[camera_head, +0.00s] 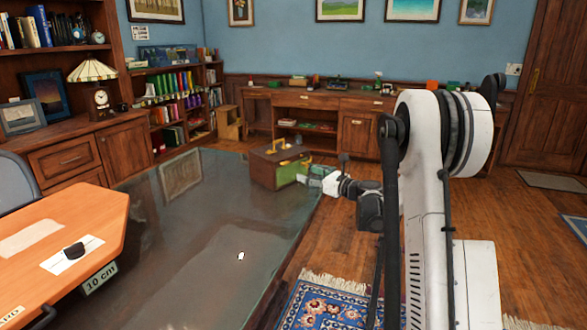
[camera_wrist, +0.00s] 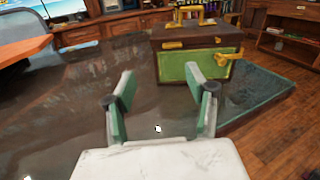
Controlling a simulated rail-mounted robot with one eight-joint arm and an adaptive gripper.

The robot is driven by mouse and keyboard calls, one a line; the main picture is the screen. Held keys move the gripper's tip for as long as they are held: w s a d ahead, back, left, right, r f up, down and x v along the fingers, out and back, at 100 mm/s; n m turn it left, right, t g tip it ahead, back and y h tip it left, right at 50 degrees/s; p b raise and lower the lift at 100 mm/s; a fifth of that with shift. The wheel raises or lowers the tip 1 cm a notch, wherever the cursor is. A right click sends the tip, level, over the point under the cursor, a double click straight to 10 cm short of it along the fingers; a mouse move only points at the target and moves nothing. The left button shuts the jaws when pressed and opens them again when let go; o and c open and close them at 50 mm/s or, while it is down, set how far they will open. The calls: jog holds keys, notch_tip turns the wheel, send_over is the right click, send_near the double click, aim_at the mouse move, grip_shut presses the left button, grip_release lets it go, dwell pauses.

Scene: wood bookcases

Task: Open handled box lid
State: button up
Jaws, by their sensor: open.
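The handled box (camera_head: 278,171) stands at the far right corner of the dark glossy table. It has a brown lid (camera_wrist: 196,35) with a yellow handle (camera_wrist: 193,14) on top and a green front panel (camera_wrist: 175,68). The lid looks closed. Yellow latch pieces show on the front and at the right side. My gripper (camera_wrist: 160,84) is open and empty, its two green-padded fingers pointing toward the box front from a short distance, a little to the left of the box's middle. In the head view my gripper (camera_head: 308,176) appears just right of the box; whether it touches cannot be told there.
The dark tabletop (camera_head: 200,240) is mostly clear left of and in front of the box. An orange desk (camera_head: 60,235) is at the left. A wooden sideboard (camera_head: 355,135) with small items stands behind, and bookcases (camera_head: 185,100) line the left wall.

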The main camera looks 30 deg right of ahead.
jog(key=w+a+f+m+b, duration=0.1)
jog(key=w+b, duration=0.1)
jog(key=w, duration=1.1)
jog(key=shift+w+a+b, duration=0.15)
jog(key=shift+a+b, duration=0.15)
jog(key=shift+a, duration=0.1)
grip_shut()
